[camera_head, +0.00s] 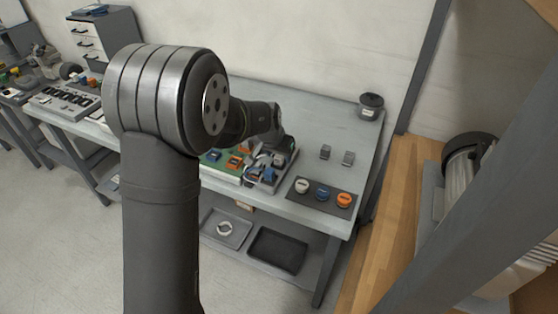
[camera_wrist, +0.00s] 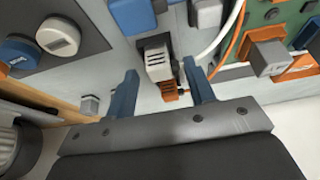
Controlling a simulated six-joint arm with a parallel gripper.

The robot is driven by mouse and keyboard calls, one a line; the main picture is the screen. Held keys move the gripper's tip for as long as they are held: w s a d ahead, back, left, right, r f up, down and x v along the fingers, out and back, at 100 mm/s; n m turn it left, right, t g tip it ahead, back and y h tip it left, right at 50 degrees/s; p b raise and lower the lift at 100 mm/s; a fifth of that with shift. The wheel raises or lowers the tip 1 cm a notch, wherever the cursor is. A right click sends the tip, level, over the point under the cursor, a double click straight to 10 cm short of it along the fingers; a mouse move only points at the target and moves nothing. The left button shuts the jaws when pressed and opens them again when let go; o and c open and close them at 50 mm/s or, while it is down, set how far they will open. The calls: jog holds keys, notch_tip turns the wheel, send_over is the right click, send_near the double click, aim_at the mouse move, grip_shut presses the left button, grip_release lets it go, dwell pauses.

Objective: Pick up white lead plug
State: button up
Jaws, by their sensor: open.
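My gripper (camera_wrist: 160,69) is open, with one blue-grey finger on each side of a white slotted plug-like block (camera_wrist: 158,66). The gap between the fingers is wider than the block, and I see no clear contact. In the head view my gripper (camera_head: 270,157) is over the cluttered board, and the plug cannot be made out there.
A dark mat (camera_head: 326,208) holds white, blue and orange round caps. A green board (camera_wrist: 285,28) with orange and grey connectors lies to the right in the wrist view.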

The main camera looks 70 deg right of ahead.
aim_at(278, 157)
jog(key=c, duration=1.1)
jog(key=shift+o, duration=0.2)
jog(key=shift+r, duration=0.5)
notch_tip(278, 157, up, 3)
jog(key=shift+f, duration=0.1)
jog(key=s+a+r, duration=0.4)
jog(key=s+r, duration=0.3)
jog(key=s, duration=0.4)
